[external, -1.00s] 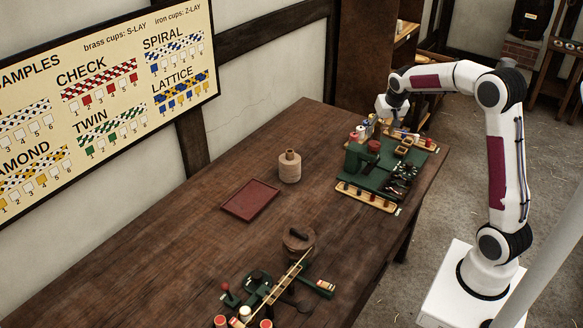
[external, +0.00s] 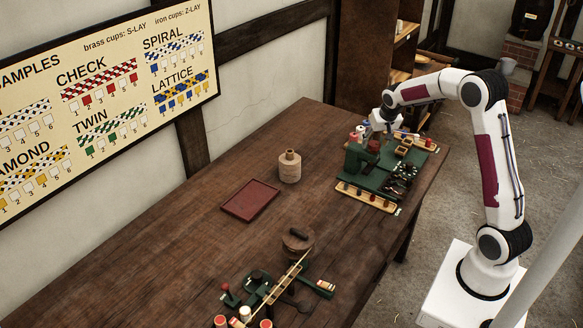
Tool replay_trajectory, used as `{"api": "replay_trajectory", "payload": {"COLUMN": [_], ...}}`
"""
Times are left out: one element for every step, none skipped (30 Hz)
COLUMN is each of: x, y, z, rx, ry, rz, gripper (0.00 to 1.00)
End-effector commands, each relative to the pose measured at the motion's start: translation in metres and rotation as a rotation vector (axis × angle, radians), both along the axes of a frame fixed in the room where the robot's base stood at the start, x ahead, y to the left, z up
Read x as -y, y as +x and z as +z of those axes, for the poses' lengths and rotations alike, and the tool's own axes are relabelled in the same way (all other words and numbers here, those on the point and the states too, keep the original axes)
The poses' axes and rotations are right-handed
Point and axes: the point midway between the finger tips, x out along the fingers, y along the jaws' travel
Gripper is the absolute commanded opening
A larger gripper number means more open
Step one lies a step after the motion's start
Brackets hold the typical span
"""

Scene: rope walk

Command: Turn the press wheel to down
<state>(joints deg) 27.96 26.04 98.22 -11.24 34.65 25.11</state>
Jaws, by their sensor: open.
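A green machine (external: 361,158) stands on a green base at the far right of the table. A dark red round part (external: 373,146) sits at its top; it may be the press wheel, but it is too small to tell, and so is its setting. My gripper (external: 378,131) points down just above and behind this red part. Its fingers are small and dark here and partly lost among the spools and the machine. It is open, and I see nothing held in it. Whether it touches the wheel cannot be told.
Wooden racks with spools (external: 368,197) edge the green base. A red tray (external: 249,201) and a pale wooden bobbin (external: 289,167) stand mid-table. A lidded brown pot (external: 298,241) and a second green device (external: 254,281) are nearer. The table's middle is mostly clear.

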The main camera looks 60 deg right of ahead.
Motion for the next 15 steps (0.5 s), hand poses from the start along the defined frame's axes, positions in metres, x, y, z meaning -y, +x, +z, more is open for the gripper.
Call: {"api": "replay_trajectory", "payload": {"x": [0.0006, 0.0009, 0.0010, 0.0011, 0.0011, 0.0012, 0.0012, 0.0012, 0.0012, 0.0012, 0.0012, 0.0011, 0.0011, 0.0012, 0.0011], "y": [0.0005, 0.0007, 0.0009, 0.0010, 0.0011, 0.0011, 0.0011, 0.0010, 0.0010, 0.0010, 0.0010, 0.0010, 0.0010, 0.0010, 0.0010], "z": [-0.0017, -0.0022, -0.0028, -0.0031, -0.0031, -0.0031, -0.0031, -0.0030, -0.0030, -0.0030, -0.0030, -0.0030, -0.0030, -0.0029, -0.0030], "rx": [0.000, 0.000, 0.001, 0.001, 0.001, 0.001, 0.001, 0.001, 0.001, 0.001, 0.001, 0.001, 0.001, 0.001, 0.001], "ry": [0.000, 0.000, -0.001, -0.001, -0.001, -0.001, -0.001, -0.001, -0.001, -0.001, -0.001, -0.001, -0.001, -0.001, -0.001], "rz": [0.000, 0.000, 0.000, 0.000, 0.000, 0.000, 0.000, 0.000, 0.000, 0.000, 0.000, 0.000, 0.000, 0.000, 0.000], "gripper": [0.51, 0.51, 0.51, 0.51, 0.51, 0.51, 0.51, 0.51, 0.51, 0.51, 0.51, 0.43, 0.35, 0.27, 0.17]}}
